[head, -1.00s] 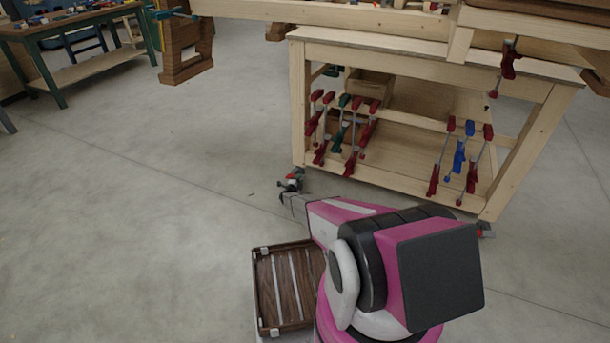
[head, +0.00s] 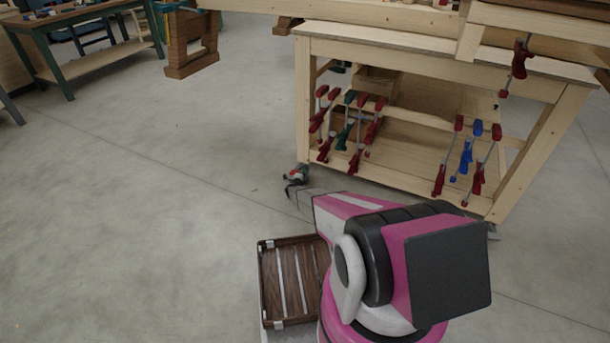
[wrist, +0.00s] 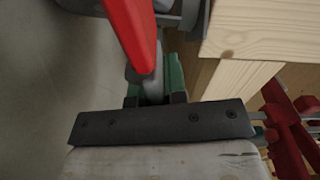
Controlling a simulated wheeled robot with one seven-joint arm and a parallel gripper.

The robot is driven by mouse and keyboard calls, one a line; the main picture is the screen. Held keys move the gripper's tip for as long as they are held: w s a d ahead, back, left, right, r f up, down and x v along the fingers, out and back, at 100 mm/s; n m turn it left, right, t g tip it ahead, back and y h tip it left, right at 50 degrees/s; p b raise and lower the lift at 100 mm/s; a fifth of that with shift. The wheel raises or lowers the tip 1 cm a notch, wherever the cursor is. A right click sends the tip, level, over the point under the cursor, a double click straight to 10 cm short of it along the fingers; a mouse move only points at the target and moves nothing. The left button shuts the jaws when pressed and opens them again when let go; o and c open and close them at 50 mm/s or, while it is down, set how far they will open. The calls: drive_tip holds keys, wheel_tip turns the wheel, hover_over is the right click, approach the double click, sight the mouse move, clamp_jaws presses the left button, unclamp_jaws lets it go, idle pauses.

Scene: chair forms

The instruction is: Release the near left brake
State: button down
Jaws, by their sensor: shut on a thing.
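The wooden workbench (head: 430,55) stands at the right in the head view. Its near left caster (head: 297,172), with a red part, sits at the foot of the near left leg. My gripper (head: 293,191) is low at this caster, touching or nearly touching it. In the wrist view, the red brake lever (wrist: 131,30) slants down to the gripper (wrist: 155,92), which is shut on it. The grip itself is partly hidden, and the lever's exact position is hard to tell. A wooden leg (wrist: 262,45) stands just right of it.
Red, green and blue clamps hang at the bench's lower shelf; a red clamp (wrist: 290,120) is close right of my gripper in the wrist view. A dark slatted wooden tray (head: 262,290) is beside my arm. A green-legged table (head: 75,30) stands far left. Left floor is clear.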

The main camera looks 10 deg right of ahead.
drive_tip(key=shift+d+f+m, duration=0.1)
drive_tip(key=shift+f+m, duration=0.2)
drive_tip(key=shift+m, duration=0.55)
drive_tip(key=shift+a+f+m, duration=0.1)
drive_tip(key=shift+f+m, duration=0.2)
drive_tip(key=shift+m, duration=0.6)
drive_tip(key=shift+d+f+m, duration=0.1)
drive_tip(key=shift+f+m, duration=0.2)
drive_tip(key=shift+m, duration=0.55)
drive_tip(key=c, duration=1.2)
unclamp_jaws()
drive_tip(key=shift+o, duration=0.2)
drive_tip(key=shift+s, duration=0.1)
